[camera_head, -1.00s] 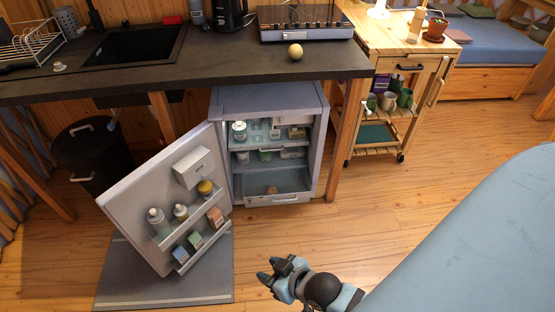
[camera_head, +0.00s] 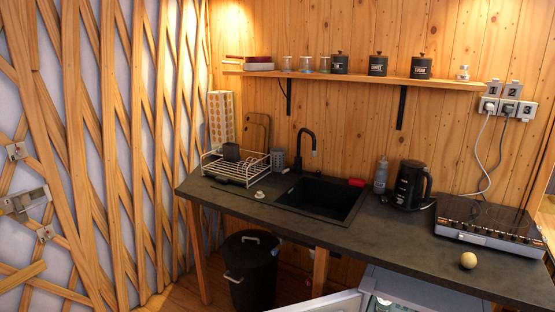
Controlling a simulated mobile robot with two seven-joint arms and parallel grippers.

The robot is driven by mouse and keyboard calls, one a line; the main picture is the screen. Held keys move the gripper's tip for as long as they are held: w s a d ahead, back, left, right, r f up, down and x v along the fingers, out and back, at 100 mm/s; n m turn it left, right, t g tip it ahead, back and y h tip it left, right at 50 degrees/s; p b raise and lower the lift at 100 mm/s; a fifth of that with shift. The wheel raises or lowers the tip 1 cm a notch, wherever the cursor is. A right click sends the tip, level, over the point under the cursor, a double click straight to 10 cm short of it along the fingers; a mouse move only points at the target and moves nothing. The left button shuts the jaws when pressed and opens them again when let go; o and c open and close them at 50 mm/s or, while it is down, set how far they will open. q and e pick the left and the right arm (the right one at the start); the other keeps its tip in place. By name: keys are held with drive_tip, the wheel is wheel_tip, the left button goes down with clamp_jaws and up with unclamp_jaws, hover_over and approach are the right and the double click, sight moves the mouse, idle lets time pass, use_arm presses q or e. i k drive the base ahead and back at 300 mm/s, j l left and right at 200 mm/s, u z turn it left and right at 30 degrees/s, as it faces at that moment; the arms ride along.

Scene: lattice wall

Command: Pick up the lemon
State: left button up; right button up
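A small round pale-yellow object (camera_head: 468,260) rests on the dark countertop (camera_head: 400,251) near its front edge, at the right of the head view. It sits just in front of the hob. I cannot tell for sure whether it is the lemon. No other lemon-like thing shows. The fridge (camera_head: 415,291) under the counter shows only its top, and its open door (camera_head: 325,303) only its upper edge, so their contents are mostly hidden. Neither of my grippers is in view.
A black hob (camera_head: 490,222), a kettle (camera_head: 410,185) and a sink (camera_head: 318,198) are on the counter. A dish rack (camera_head: 236,167) stands at its left end. A black bin (camera_head: 251,270) is below. A shelf (camera_head: 350,78) hangs above. A lattice wall (camera_head: 95,150) fills the left.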

sight(468, 260)
drive_tip(key=z, duration=1.15)
